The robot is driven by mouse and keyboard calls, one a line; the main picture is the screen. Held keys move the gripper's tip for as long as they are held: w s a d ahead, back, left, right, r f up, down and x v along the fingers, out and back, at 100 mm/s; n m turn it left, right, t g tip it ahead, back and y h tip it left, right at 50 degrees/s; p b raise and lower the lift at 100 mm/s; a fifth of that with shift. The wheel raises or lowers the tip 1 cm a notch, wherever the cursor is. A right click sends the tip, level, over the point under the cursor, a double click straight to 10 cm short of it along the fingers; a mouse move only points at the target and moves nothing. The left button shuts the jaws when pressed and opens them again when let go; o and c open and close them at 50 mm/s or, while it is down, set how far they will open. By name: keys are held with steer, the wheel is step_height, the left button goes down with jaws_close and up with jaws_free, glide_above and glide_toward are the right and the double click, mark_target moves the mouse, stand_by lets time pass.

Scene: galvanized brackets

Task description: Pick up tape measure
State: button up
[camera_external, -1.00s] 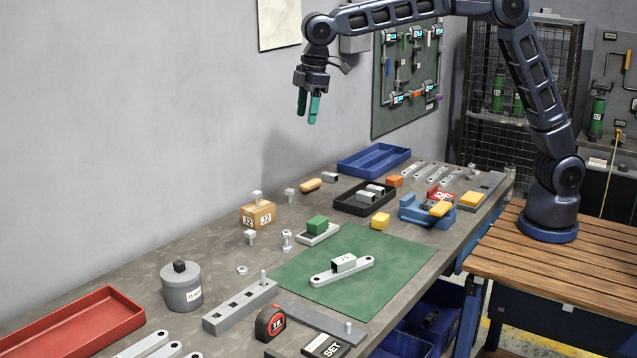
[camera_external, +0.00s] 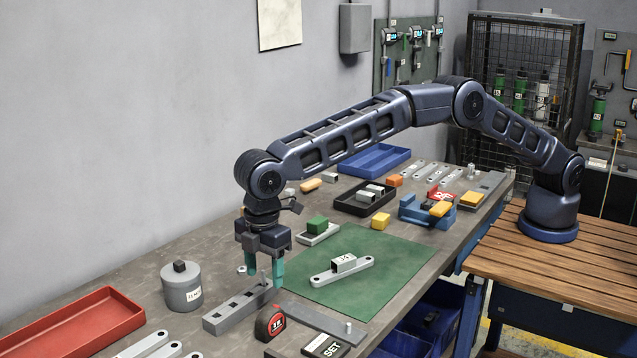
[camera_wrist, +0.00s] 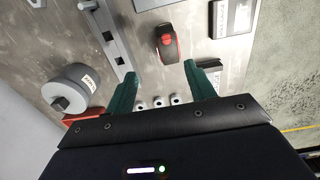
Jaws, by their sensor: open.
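The tape measure (camera_external: 270,323) is black with a red front label and stands on the grey bench near its front edge. In the wrist view the tape measure (camera_wrist: 167,44) shows from above, with a red part on top, ahead of the fingers and between their lines. My gripper (camera_external: 264,274) has two teal fingers pointing down. It is open and empty, above and a little behind the tape measure in the external view. The fingers (camera_wrist: 164,84) also show apart in the wrist view. Nothing covers the tape measure.
A grey slotted bar (camera_external: 240,308) lies close to the left of the tape measure. A grey cylinder (camera_external: 182,288) and a red tray (camera_external: 80,325) are farther left. A green mat (camera_external: 375,262) lies behind.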

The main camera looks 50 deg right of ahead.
mark_target(270, 310)
steer(key=shift+s+a+f, duration=0.55)
steer(key=shift+f, duration=0.2)
step_height(270, 310, down, 5)
steer(key=shift+f, duration=0.15)
steer(key=shift+s+d+f, duration=0.1)
steer(key=shift+d+f, duration=0.05)
steer(key=shift+f, duration=1.2)
steer(key=shift+s+d+f, duration=0.1)
steer(key=shift+f, duration=1.2)
steer(key=shift+c, duration=0.2)
jaws_close()
steer(key=shift+w+r, duration=0.1)
